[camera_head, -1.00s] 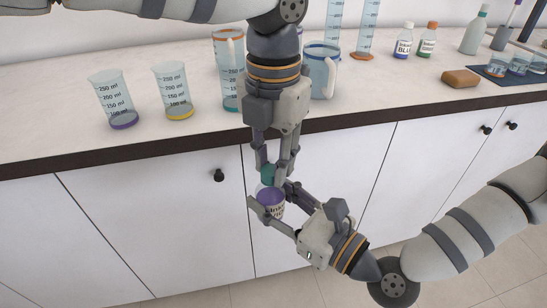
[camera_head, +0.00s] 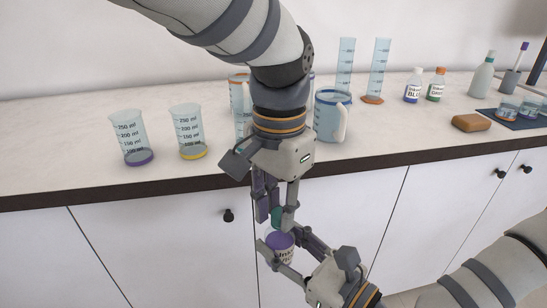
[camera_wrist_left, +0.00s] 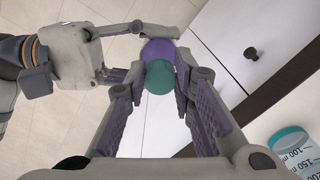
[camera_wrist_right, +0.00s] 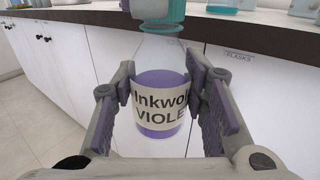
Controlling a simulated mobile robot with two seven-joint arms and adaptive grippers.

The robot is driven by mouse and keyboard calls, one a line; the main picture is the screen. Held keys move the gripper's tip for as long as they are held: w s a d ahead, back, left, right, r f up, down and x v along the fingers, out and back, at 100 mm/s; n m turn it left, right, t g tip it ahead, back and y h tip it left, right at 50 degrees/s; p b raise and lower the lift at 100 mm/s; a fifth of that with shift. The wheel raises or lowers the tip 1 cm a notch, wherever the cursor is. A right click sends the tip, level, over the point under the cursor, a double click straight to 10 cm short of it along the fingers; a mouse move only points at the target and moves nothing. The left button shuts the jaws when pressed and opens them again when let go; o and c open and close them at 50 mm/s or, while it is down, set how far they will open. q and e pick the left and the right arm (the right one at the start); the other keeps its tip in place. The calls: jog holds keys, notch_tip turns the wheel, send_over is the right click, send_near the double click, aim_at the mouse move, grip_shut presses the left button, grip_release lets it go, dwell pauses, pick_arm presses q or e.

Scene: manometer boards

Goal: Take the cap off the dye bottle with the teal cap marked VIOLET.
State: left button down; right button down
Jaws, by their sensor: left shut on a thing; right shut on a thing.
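The dye bottle (camera_head: 281,247) has a clear body, violet liquid and a white label. The right wrist view shows the label on the bottle (camera_wrist_right: 160,105) reading "VIOLE", cut off at the edge. My right gripper (camera_head: 280,241) is shut around the bottle's sides and holds it upright in front of the counter. The teal cap (camera_head: 276,217) is at the bottle's top; it also shows in the left wrist view (camera_wrist_left: 160,78). My left gripper (camera_head: 277,220) points down from above, shut on the cap. I cannot tell whether cap and neck are still joined.
The counter (camera_head: 60,178) behind holds beakers (camera_head: 131,138), a jug (camera_head: 330,116), tall cylinders (camera_head: 378,70) and two other dye bottles (camera_head: 412,86). White cabinet doors (camera_head: 160,240) with knobs stand behind the grippers.

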pick_arm(q)
jog(key=shift+w+a+r, duration=0.1)
jog(key=shift+w+a, duration=0.1)
jog(key=shift+w, duration=0.1)
jog(key=c, duration=1.5)
grip_release()
jog(key=shift+o, duration=0.7)
jog(key=shift+s, duration=0.1)
